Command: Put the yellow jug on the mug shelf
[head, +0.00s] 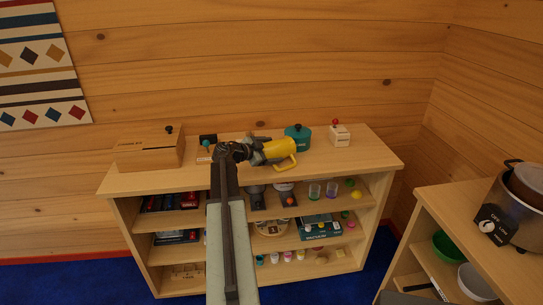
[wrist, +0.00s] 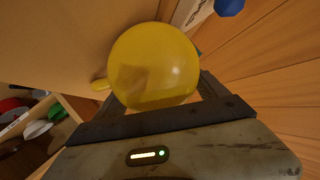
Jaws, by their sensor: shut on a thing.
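The yellow jug (head: 279,149) is in my gripper (head: 259,153), over the top of the wooden shelf unit (head: 155,181). It looks tipped on its side, with its handle toward the front. In the wrist view the round yellow end of the jug (wrist: 153,62) fills the space between the fingers, and its handle pokes out at left. My gripper is shut on it. I cannot tell whether the jug touches the top. No shelf is clearly marked as the mug shelf; the upper right compartment holds small glasses (head: 314,192).
On the unit's top stand a wooden box (head: 149,149), a teal pot (head: 298,139) and a white box with a red knob (head: 340,135). Lower compartments hold books, bowls and cups. A second unit (head: 456,213) with a large pot (head: 510,218) stands at right.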

